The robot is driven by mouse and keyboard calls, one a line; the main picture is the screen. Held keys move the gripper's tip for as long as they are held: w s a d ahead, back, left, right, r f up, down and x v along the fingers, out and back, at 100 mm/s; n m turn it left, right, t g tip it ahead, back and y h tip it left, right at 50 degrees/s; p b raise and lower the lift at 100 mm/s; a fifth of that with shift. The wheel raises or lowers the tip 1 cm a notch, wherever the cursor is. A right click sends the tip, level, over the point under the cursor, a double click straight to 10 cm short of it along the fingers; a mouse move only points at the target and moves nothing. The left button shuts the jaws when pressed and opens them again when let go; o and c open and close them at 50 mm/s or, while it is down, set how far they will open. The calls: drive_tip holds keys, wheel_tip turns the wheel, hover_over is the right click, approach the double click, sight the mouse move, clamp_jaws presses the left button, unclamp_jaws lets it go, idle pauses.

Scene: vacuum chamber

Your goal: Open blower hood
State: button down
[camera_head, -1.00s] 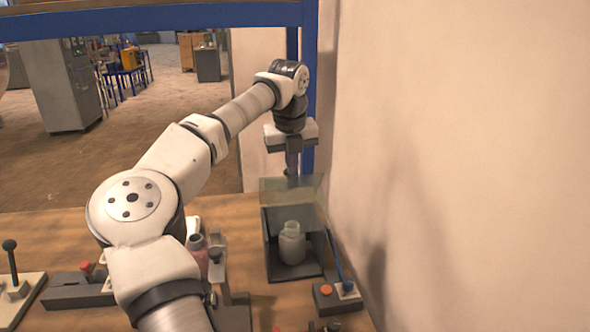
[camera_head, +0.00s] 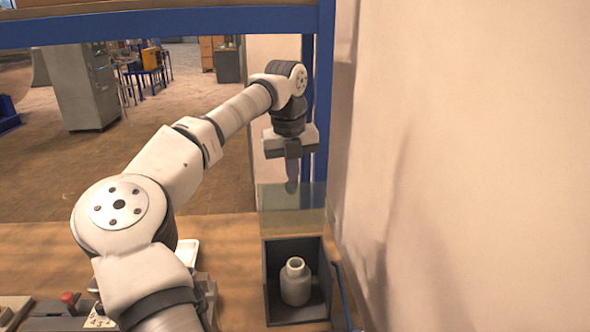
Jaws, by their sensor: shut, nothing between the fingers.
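The blower hood is a dark open-topped box (camera_head: 272,262) on the bench, with a clear greenish panel (camera_head: 305,212) at its back edge. The panel stands up or leans back, clear of the box opening; its exact angle is hard to tell. A pale grey bottle (camera_head: 296,284) stands upright inside the box. My gripper (camera_head: 292,182) points down at the panel's upper edge, shut and empty. Its fingertips show dimly at or behind the panel; I cannot tell whether they touch it.
A pale wall (camera_head: 460,170) rises close on the right. A blue lever (camera_head: 342,294) stands right of the box. A blue frame post (camera_head: 324,90) is just right of my gripper. A white tray (camera_head: 188,250) and a red-knobbed device (camera_head: 68,298) lie left on the wooden bench (camera_head: 235,228).

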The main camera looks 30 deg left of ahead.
drive_tip(key=shift+s+f, duration=0.25)
drive_tip(key=shift+f, duration=0.45)
wheel_tip(320, 180, up, 15)
drive_tip(key=s+b, duration=0.1)
drive_tip(key=shift+a, duration=0.1)
